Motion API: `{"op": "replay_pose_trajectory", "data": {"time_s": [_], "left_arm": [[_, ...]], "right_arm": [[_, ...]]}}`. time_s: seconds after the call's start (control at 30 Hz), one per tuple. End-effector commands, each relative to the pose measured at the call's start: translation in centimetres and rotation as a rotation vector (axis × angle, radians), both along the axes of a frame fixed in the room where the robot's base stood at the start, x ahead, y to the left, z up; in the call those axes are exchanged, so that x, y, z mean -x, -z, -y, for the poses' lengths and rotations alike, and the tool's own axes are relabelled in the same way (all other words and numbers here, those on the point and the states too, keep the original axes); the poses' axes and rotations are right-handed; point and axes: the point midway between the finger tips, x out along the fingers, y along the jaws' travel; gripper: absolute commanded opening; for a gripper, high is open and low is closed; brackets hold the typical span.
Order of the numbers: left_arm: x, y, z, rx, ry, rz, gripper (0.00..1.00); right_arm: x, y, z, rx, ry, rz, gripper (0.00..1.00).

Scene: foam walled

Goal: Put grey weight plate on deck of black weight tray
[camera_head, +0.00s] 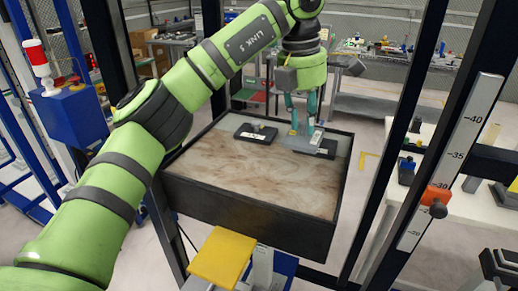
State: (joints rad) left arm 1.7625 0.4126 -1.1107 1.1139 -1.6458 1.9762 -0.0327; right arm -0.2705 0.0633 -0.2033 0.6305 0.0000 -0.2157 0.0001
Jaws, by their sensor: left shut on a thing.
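My left gripper (302,128) reaches down over the far right of a walled box and is shut on a grey weight plate (298,143). The plate looks flat and level. A black weight tray (327,151) shows at the plate's right, partly hidden by the plate and the fingers. I cannot tell whether the plate touches its deck or is just above it. A second black flat piece (247,137) with a light label and a small knob lies to the left, apart from the gripper. My right gripper is not in view.
The box has dark walls (240,208) and a brown mottled floor (255,178), clear at the front. A yellow block (222,258) is below its front wall. Dark posts stand either side; a scale with an orange slider (436,196) is at right.

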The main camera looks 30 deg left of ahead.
Motion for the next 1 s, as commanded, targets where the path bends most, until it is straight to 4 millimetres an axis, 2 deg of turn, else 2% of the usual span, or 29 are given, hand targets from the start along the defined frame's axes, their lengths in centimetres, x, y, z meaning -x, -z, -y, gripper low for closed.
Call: {"op": "replay_pose_trajectory", "data": {"time_s": [0.3, 0.5, 0.6, 0.77, 1.0], "left_arm": [[1.7, 3.4, -6.0, 0.000, -0.004, -0.002, 0.00], [2.9, 5.6, -9.6, 0.000, -0.003, -0.001, 0.00], [3.1, 6.3, -10.5, 0.001, -0.002, 0.001, 0.00], [3.3, 7.1, -11.0, 0.000, 0.001, 0.000, 0.00], [3.3, 10.2, -11.0, 0.001, -0.001, -0.001, 0.00]], "right_arm": [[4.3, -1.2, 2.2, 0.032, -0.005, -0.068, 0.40], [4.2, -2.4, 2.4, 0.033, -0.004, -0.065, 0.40], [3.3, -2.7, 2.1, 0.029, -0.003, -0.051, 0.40], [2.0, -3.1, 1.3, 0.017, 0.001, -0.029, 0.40], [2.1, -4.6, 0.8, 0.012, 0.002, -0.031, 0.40]]}}
